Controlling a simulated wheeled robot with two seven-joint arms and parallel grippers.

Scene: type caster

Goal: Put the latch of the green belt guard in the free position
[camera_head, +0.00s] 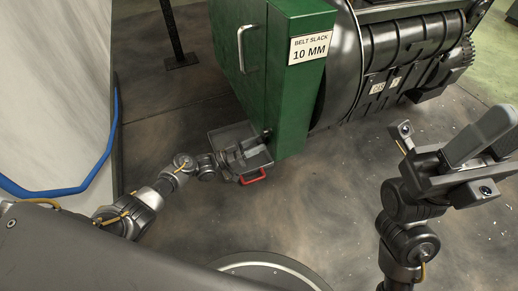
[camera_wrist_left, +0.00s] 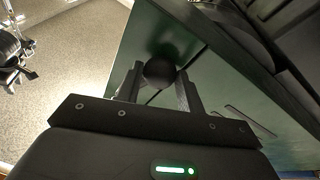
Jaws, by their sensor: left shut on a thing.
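The green belt guard (camera_head: 290,95) is a tall box with a silver handle (camera_head: 243,50) on its left face and a "BELT SLACK 10 MM" label on its front. My left gripper (camera_head: 260,138) is at the guard's lower left edge. In the left wrist view its fingers (camera_wrist_left: 160,88) are shut on a dark round knob, the latch (camera_wrist_left: 160,72), in front of the green panel. The latch's shaft and its exact position are hidden.
A black cylindrical machine (camera_head: 400,45) with a toothed wheel stands right of the guard. A pale panel (camera_head: 50,90) with a blue hose (camera_head: 60,190) is at the left. A black post (camera_head: 172,35) stands behind.

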